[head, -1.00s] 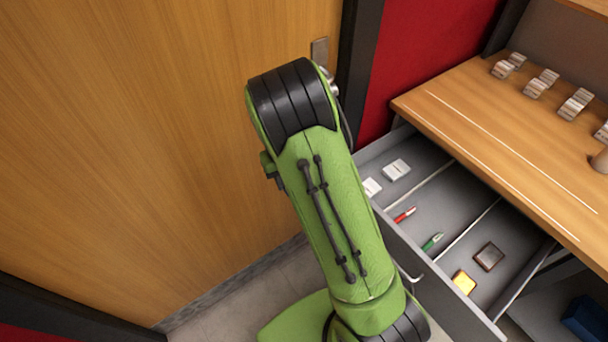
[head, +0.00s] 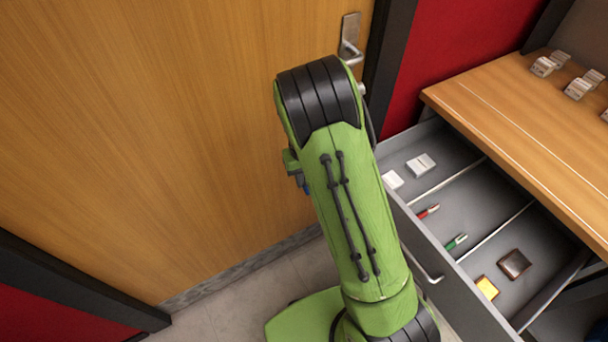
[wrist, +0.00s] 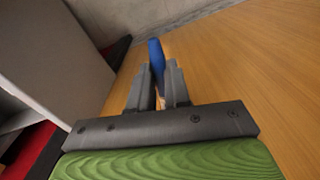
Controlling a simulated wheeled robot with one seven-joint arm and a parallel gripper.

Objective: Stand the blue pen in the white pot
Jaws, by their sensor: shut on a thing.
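The blue pen (wrist: 156,54) shows in the wrist view between the two fingers of my gripper (wrist: 160,75). My gripper is shut on it, and the pen's blue end sticks out past the fingertips. In the head view my green arm hides most of the gripper; a small bit of blue (head: 306,188) shows at the arm's left edge. No white pot is in view.
An open grey drawer (head: 448,262) has compartments with white blocks (head: 421,164), a red pen (head: 428,211), a green pen (head: 456,242), a yellow block (head: 487,288) and a brown block (head: 514,264). A wooden desktop (head: 520,110) lies above it. A wooden door (head: 150,120) stands at the left.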

